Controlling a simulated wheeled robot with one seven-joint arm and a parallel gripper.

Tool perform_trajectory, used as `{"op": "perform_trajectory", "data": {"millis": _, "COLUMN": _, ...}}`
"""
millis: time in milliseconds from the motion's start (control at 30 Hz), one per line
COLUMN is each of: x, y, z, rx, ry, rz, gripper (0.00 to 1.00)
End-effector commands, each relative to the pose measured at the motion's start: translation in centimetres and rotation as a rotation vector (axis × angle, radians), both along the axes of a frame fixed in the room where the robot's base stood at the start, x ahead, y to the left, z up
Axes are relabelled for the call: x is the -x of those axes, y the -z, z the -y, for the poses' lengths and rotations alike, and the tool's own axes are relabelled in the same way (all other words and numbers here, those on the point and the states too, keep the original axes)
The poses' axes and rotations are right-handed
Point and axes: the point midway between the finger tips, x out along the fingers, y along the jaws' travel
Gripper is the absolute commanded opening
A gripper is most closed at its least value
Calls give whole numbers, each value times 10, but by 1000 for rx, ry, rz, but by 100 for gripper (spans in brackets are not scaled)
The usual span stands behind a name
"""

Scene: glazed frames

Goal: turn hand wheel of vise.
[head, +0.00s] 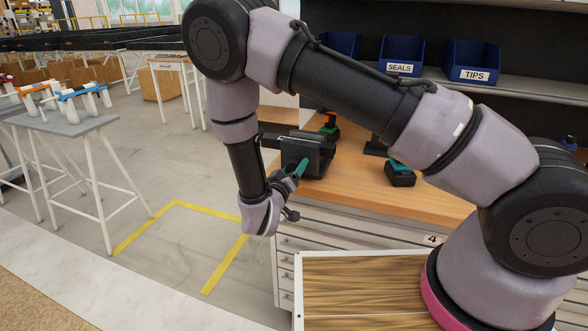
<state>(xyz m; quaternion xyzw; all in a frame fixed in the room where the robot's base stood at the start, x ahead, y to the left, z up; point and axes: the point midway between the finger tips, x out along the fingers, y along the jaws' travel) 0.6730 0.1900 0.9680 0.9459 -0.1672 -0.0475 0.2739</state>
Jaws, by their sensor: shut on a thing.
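The dark grey vise (316,148) stands at the left front edge of the wooden workbench. Its hand wheel (301,168) seems to be the teal-green part on the side facing me, and most of it is hidden by my wrist and gripper. My gripper (290,180) is at the front of the vise, touching this part, and is shut on it. The fingers are small and dark here, so their exact hold on the rim cannot be told.
The workbench top (350,185) holds a teal and black battery-like block (399,173) and an orange-green tool (330,124) behind the vise. Blue bins (471,62) stand on the shelf. A grey table (65,122) stands at left. The yellow-marked floor (185,235) is clear.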

Motion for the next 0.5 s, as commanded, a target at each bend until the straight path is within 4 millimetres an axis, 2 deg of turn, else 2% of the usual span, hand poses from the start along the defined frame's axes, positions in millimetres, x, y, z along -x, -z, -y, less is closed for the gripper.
{"op": "perform_trajectory", "data": {"millis": 33, "x": 4, "y": 3, "z": -1, "rx": -8, "ry": -4, "rz": -6, "gripper": 14}}
{"op": "perform_trajectory", "data": {"millis": 500, "x": 5, "y": 4, "z": -1, "rx": -36, "ry": -4, "rz": 3, "gripper": 14}}
